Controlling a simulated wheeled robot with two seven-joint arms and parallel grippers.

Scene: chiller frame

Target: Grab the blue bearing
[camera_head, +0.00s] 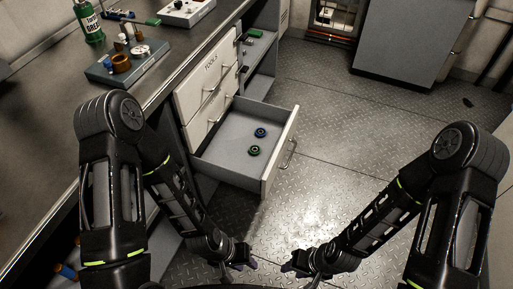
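The blue bearing (260,132) is a small ring lying in the open drawer (214,158), on its grey floor. A green bearing (255,151) lies just in front of it, apart from it. My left gripper (250,262) is low in front of the drawer, outside it and well short of the bearing. My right gripper (289,266) is just to its right, also away from the drawer. Both grippers are small and dark here, and their finger gaps cannot be made out. Nothing is seen held in either.
The drawer handle (291,153) sticks out at the drawer's front. The workbench (40,133) at the left carries a green bottle (90,24) and a grey block (128,64) with parts. Other drawers (208,84) are closed. The metal floor (340,130) to the right is clear.

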